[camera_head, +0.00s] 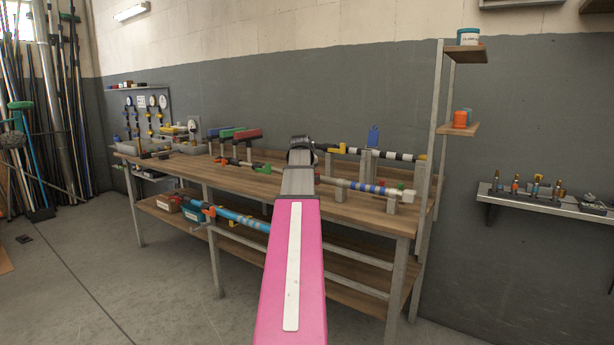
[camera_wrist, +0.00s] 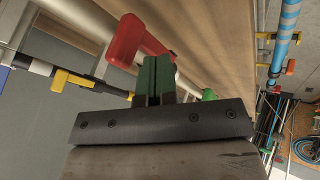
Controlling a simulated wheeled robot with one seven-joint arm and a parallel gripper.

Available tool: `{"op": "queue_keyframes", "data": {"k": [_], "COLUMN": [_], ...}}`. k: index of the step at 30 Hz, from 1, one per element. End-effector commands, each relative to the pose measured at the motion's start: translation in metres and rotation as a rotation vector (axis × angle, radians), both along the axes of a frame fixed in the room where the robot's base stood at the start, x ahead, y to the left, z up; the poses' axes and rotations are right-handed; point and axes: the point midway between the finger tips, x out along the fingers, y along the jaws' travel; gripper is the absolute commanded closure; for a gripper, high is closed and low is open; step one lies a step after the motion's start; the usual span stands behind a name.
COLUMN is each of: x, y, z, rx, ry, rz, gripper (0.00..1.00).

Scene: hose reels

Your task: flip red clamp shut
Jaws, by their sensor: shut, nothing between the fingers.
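In the wrist view the red clamp (camera_wrist: 126,40) shows large and close, with a rounded block and a thick red arm running right from it, just beyond my fingertips. My gripper (camera_wrist: 156,78) is shut with its dark green fingers together and nothing between them. The fingers overlap the end of the red arm in the picture; I cannot tell whether they touch it. In the head view my gripper (camera_head: 300,150) is above the workbench, and a small bit of red (camera_head: 318,180) shows beside my arm at the end of a striped pipe (camera_head: 365,187).
The workbench (camera_head: 260,185) carries pipes on upright supports. A black-and-white pole with a yellow clamp (camera_wrist: 72,80) lies behind. A green part (camera_wrist: 208,95) is near my fingers. A blue pipe (camera_head: 240,218) lies lower in front. A metal post (camera_head: 432,150) stands at the bench's right end.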

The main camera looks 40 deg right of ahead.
Motion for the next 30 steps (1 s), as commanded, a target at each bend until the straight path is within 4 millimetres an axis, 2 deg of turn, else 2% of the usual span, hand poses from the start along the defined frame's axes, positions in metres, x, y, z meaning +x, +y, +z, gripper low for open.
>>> {"op": "queue_keyframes", "data": {"k": [7,13,24,30], "x": [-0.002,-0.006,-0.038,-0.049], "y": [0.01,0.041,0.06,0.067], "z": [0.0,0.0,0.056,0.074], "rx": [0.001,-0.001,-0.001,-0.001], "ry": [0.0,0.0,-0.002,-0.001], "rz": [0.001,0.004,0.002,0.002], "gripper": [1.0,1.0,1.0,1.0]}}
